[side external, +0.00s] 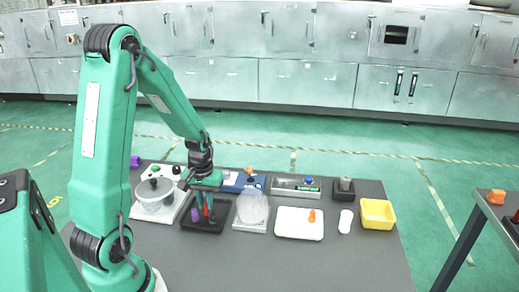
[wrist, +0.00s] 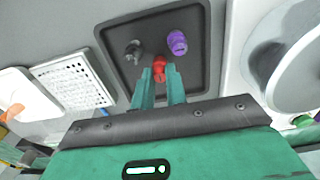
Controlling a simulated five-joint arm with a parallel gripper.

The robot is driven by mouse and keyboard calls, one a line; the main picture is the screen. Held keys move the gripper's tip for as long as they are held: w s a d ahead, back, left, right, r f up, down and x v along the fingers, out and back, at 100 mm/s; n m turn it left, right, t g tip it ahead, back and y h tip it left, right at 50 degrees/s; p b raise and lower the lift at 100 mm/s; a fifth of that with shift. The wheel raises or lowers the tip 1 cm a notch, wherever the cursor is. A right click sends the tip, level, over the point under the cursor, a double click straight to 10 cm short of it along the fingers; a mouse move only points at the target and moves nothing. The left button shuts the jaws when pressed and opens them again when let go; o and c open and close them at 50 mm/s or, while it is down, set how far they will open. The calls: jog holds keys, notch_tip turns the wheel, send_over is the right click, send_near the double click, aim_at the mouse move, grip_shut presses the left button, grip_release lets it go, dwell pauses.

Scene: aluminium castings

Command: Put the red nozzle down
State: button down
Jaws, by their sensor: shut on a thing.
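The red nozzle (wrist: 159,68) is between the fingertips of my gripper (wrist: 160,80), which is shut on it. In the side view the red nozzle (side external: 208,203) shows between the fingers of my gripper (side external: 208,212), low over the black tray (side external: 218,224). The black tray (wrist: 196,88) also holds a purple nozzle (wrist: 177,42) and a dark grey nozzle (wrist: 134,50), one on each side of the red one. The purple nozzle (side external: 195,215) shows left of my fingers in the side view. Whether the red nozzle touches the tray floor, I cannot tell.
A clear dome (side external: 252,207) on a white plate stands close right. Further right are a white tray (side external: 290,232) with an orange piece, a white cylinder (side external: 345,221) and a yellow bin (side external: 378,220).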

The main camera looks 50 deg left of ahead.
jog(key=shift+f, duration=0.15)
jog(key=c, duration=1.4)
grip_release()
jog(key=shift+r, duration=0.2)
notch_tip(320, 180, up, 12)
jog(key=s+d+r+m+t, duration=0.2)
jog(key=s+d+r+m, duration=0.1)
jog(key=d, duration=0.5)
jog(key=s+d+r+m+t, duration=0.3)
jog(key=d+r+m, duration=0.3)
jog(key=d, duration=0.3)
jog(key=shift+d+r+t, duration=0.3)
jog(key=shift+r, duration=0.05)
